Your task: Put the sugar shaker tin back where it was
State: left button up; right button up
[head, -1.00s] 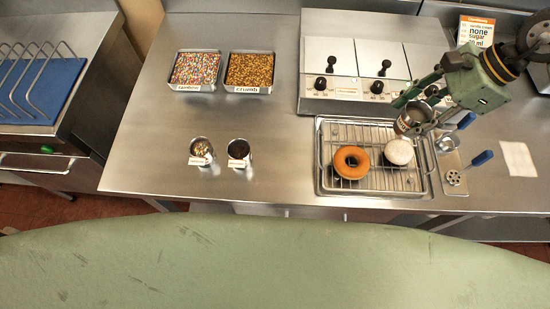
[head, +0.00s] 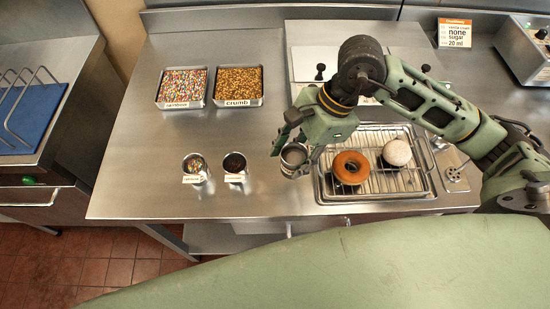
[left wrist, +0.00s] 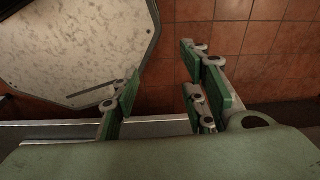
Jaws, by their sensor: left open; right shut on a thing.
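The sugar shaker tin (head: 293,157) is a small grey metal cup with a label, seen from above in the head view. My right gripper (head: 297,147) is shut on it. It holds the tin just left of the wire rack, near the counter's front; its height above the counter is hard to tell. Two similar labelled tins, one with mixed sprinkles (head: 195,166) and one dark-filled (head: 235,165), stand to its left. My left gripper (left wrist: 162,82) shows only in the left wrist view, open and empty, over the tiled floor.
The wire rack (head: 325,186) holds an orange-brown donut (head: 350,167) and a white-topped donut (head: 397,152). Trays of rainbow sprinkles (head: 182,86) and crumb (head: 239,85) stand at the back left. A card reading "none sugar" (head: 455,33) stands at the back right. Counter between small tins and rack is clear.

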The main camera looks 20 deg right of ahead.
jog(key=w+a+f, duration=0.1)
jog(key=w+a+f+p, duration=0.1)
jog(key=w+a, duration=0.1)
jog(key=shift+f, duration=0.3)
notch_tip(320, 180, down, 3)
jog(key=shift+f+p, duration=0.1)
jog(key=shift+p, duration=0.8)
jog(key=shift+f, duration=0.3)
pick_arm(q)
jog(key=r, duration=0.1)
jog(key=s+r, duration=0.1)
jog(key=r, duration=0.1)
jog(key=shift+s+a+r, duration=0.15)
jog(key=shift+s, duration=0.2)
pick_arm(e)
jog(key=shift+f, duration=0.1)
jog(key=shift+f, duration=0.15)
jog(key=o, duration=1.3)
jog(key=shift+c, duration=0.2)
pick_arm(q)
jog(key=shift+w+f, duration=0.15)
jog(key=shift+f, duration=0.05)
